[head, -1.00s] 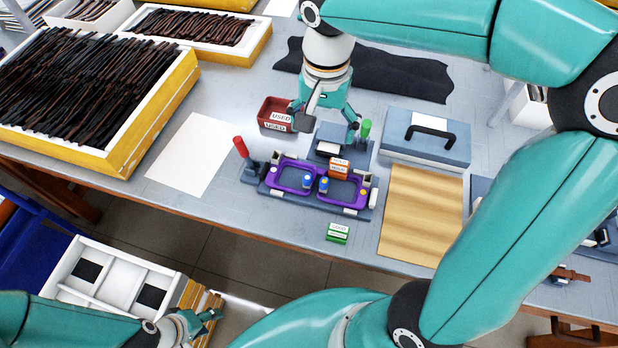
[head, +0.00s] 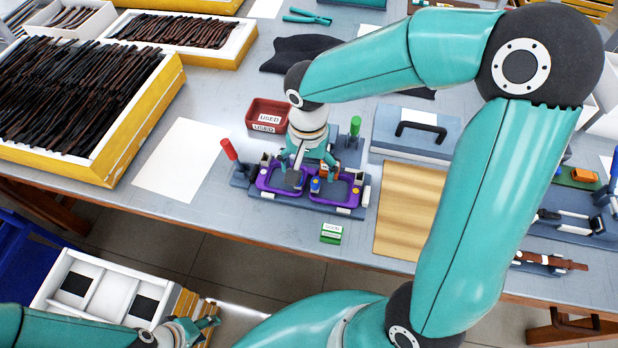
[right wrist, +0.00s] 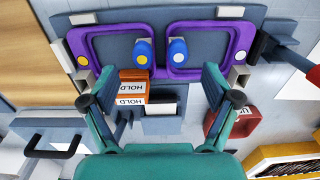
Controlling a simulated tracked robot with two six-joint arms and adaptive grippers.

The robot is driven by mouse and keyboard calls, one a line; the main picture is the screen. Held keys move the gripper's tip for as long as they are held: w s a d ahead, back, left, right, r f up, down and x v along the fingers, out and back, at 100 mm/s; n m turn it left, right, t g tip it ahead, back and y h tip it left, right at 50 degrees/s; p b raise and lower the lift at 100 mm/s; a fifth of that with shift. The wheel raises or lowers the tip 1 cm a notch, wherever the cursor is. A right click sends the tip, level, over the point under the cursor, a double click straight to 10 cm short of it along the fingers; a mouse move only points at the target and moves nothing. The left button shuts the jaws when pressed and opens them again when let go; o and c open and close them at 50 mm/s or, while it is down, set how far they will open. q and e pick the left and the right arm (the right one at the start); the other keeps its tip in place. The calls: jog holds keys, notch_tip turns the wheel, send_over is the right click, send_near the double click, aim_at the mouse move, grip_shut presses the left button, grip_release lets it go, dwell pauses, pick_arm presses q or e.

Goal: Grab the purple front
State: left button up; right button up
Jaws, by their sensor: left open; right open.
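The purple front (head: 318,194) lies in a grey fixture (head: 290,206) on the table, with small blue pads at its middle. In the right wrist view the purple front (right wrist: 246,42) spans the upper part, with a blue pad topped by a yellow dot and another by a white dot. My right gripper (head: 313,178) is open above the fixture; in the right wrist view its fingers (right wrist: 148,88) are spread below the front, apart and empty. An orange box labelled HOLD (right wrist: 132,88) sits between the fingers' sides. My left gripper (head: 205,328) is open at the lower left, far from the front.
A red bin labelled USED (head: 268,114) stands behind the fixture. Red (head: 229,150) and green (head: 355,126) handles stand up by it. A green box (head: 331,233) lies in front. A blue case (head: 416,133) and wooden board (head: 405,205) are at right.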

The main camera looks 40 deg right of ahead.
aim_at(307, 187)
jog(key=shift+a+f, duration=0.1)
jog(key=shift+f, duration=1.85)
jog(key=c, duration=1.3)
